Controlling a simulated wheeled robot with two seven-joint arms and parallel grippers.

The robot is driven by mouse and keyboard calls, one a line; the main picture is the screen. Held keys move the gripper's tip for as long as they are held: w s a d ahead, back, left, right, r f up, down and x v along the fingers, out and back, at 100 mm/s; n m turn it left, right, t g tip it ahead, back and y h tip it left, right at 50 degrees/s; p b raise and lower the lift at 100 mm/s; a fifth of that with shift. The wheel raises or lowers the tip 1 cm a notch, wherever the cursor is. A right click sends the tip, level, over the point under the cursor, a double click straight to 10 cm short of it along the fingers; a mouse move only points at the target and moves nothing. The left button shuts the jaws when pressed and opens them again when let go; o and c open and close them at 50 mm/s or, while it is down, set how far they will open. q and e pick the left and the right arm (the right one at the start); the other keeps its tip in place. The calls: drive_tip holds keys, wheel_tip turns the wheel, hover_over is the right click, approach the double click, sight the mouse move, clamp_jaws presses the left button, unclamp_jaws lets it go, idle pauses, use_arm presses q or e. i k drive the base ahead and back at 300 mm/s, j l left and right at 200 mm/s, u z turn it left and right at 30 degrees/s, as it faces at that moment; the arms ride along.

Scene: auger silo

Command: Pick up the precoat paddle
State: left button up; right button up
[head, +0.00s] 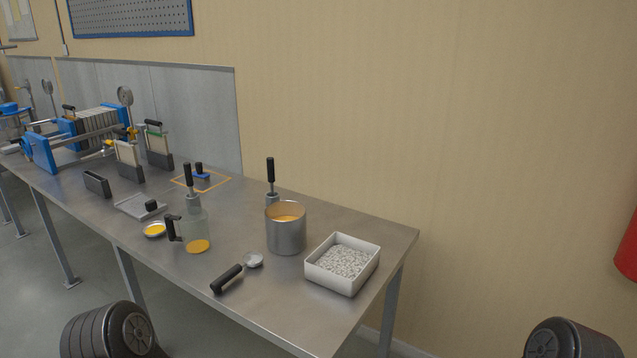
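Two upright tools with black handles could be the precoat paddle; I cannot tell which it is. One handle (270,169) rises at the back left rim of a metal pot (286,236) with orange contents; whether it stands in or behind the pot is unclear. The other handle (187,176) rises from a clear jug (196,228) with a black side grip and orange at its bottom. Neither gripper is in view. Dark rounded parts, seemingly of my arms, show at the bottom left and bottom right, away from both tools.
A black-handled scoop (228,278) lies near the table's front edge. A white bin (343,264) of pale granules stands right of the pot. A small dish (154,230), a tray (139,206) and a blue filter press (80,134) are farther left. The table's (387,237) right end is bare.

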sight(269, 161)
drive_tip(key=j+z, duration=0.1)
drive_tip(key=z, duration=2.7)
drive_tip(key=k+j, duration=0.65)
drive_tip(key=j, duration=0.15)
drive_tip(key=k+j, duration=0.65)
drive_tip(key=j, duration=0.15)
drive_tip(key=k+j, duration=1.3)
drive_tip(key=j, duration=0.25)
